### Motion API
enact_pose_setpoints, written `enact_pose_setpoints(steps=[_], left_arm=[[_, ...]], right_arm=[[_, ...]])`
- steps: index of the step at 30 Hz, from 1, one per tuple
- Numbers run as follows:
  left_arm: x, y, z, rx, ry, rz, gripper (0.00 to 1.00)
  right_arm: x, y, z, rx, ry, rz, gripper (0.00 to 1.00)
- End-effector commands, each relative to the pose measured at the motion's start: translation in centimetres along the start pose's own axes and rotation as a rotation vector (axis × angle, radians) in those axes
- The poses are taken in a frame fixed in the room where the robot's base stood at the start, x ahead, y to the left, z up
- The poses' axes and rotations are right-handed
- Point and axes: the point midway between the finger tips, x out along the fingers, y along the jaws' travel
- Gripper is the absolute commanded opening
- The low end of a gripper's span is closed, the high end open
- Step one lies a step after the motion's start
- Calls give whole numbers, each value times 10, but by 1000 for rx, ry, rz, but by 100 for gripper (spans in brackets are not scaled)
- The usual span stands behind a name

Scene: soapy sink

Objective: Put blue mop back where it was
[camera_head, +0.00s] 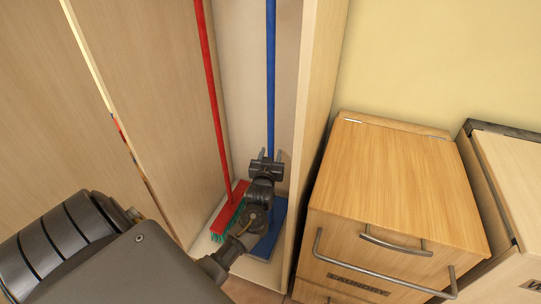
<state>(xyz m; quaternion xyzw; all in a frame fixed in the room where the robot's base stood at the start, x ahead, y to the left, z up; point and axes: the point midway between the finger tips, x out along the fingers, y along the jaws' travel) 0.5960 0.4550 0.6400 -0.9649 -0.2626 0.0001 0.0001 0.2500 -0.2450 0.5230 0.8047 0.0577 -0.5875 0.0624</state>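The blue mop stands upright in the tall wooden cabinet, its blue handle (270,75) running up out of the view. Its flat blue head (271,232) rests on the cabinet floor, partly hidden by my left arm. My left gripper (271,154) is at the lower part of the handle. Its fingers show on either side of the handle and look spread wider than it, so it appears open. My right gripper is not in view.
A red broom (213,95) with green bristles leans inside the cabinet, left of the mop. The cabinet's right side wall (320,90) is close to my gripper. A wooden laundry cabinet (400,185) with metal handles stands to the right.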

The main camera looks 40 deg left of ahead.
Motion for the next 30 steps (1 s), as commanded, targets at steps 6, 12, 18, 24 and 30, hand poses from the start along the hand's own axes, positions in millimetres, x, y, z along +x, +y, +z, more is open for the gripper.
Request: enact_pose_setpoints(steps=[6, 12, 18, 24, 30], left_arm=[[0, 0, 0, 0, 0, 0, 43], [0, 0, 6, -1, 2, 0, 43], [-47, 1, 5, -2, -4, 0, 43], [-85, 0, 6, -1, -2, -1, 43], [-104, 1, 6, -1, 1, 0, 43]], right_arm=[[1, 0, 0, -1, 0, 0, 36], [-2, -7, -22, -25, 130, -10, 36], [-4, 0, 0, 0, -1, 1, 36], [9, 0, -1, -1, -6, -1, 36], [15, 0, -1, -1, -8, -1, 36]])
